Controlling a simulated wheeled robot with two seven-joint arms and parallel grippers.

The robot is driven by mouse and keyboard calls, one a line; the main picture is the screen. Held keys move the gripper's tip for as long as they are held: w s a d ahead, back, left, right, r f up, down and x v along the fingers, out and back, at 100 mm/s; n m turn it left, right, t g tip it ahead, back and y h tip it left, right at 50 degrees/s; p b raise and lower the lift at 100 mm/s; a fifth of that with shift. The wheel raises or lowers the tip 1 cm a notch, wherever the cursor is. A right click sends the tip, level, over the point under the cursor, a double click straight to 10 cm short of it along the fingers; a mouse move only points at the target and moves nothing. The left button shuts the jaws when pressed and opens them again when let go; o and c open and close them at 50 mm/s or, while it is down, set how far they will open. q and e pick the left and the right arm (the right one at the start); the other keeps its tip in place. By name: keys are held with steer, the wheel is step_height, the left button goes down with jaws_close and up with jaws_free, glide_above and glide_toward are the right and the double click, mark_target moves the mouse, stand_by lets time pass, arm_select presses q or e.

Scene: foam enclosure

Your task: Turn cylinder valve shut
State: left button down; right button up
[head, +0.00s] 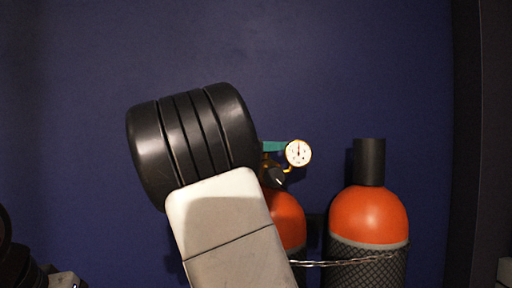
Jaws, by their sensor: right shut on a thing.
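A cylinder with an orange top (288,218) stands behind my right arm, which hides its left part. At its head are brass fittings, a teal piece (286,146) and a round white gauge (298,153). A small dark knob-like part (278,178) shows below the gauge. My right wrist, black and ribbed with a white link, fills the middle of the view. My right gripper (266,162) is at the valve, mostly hidden behind that wrist. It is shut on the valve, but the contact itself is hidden. My left gripper is not in view.
A second cylinder (369,214) with an orange top, black cap and dark mesh sleeve stands to the right. A metal chain (345,262) runs across the cylinders. A dark blue wall (330,70) is behind. Parts of my left arm show at the lower left.

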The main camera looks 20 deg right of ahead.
steer(key=shift+m+g, duration=0.3)
steer(key=shift+g, duration=0.2)
steer(key=shift+s+a+m+g+y, duration=0.1)
steer(key=shift+s+m+g+y, duration=0.3)
steer(key=shift+m+g, duration=1.45)
steer(key=shift+s+m+g+y, duration=0.35)
steer(key=shift+m+g, duration=0.8)
steer(key=shift+g, duration=1.4)
steer(key=shift+s+a+m+g+y, duration=0.1)
steer(key=shift+s+m+g+y, duration=0.3)
steer(key=shift+m+g, duration=1.45)
steer(key=shift+n+g, duration=0.25)
steer(key=shift+g, duration=0.4)
steer(key=o, duration=1.4)
steer(key=shift+c, duration=0.2)
steer(key=shift+r, duration=0.1)
